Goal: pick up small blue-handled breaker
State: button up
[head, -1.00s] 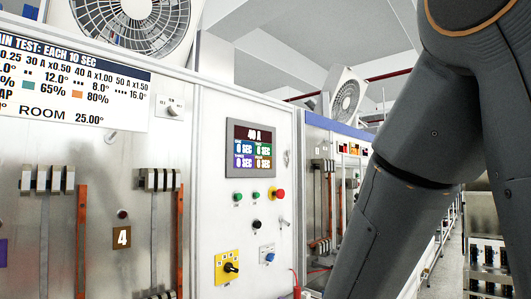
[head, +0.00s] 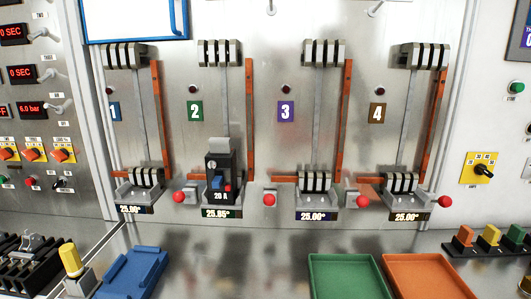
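A black breaker (head: 224,175) with a small blue handle (head: 218,183) stands upright in the clamp fixture of station 2 on the metal panel. It has a red part beside the handle and a "20 A" mark. A display below it reads 25.85°. Whether it is the small blue-handled breaker of the task, I cannot tell. My gripper is not in view.
Stations 1, 3 and 4 show no breaker; red-knobbed levers (head: 269,199) stick out between stations. On the bench are a blue tray (head: 137,272), a green tray (head: 345,277), an orange tray (head: 428,276), a black rack (head: 22,262) and coloured blocks (head: 490,236).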

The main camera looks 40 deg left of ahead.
aim_at(221, 152)
jog(key=u, duration=2.05)
jog(key=k, duration=0.5)
jog(key=u, duration=1.85)
jog(key=i, duration=1.4)
jog(key=z, duration=2.75)
jog(key=i, duration=0.15)
jog(key=u, duration=0.05)
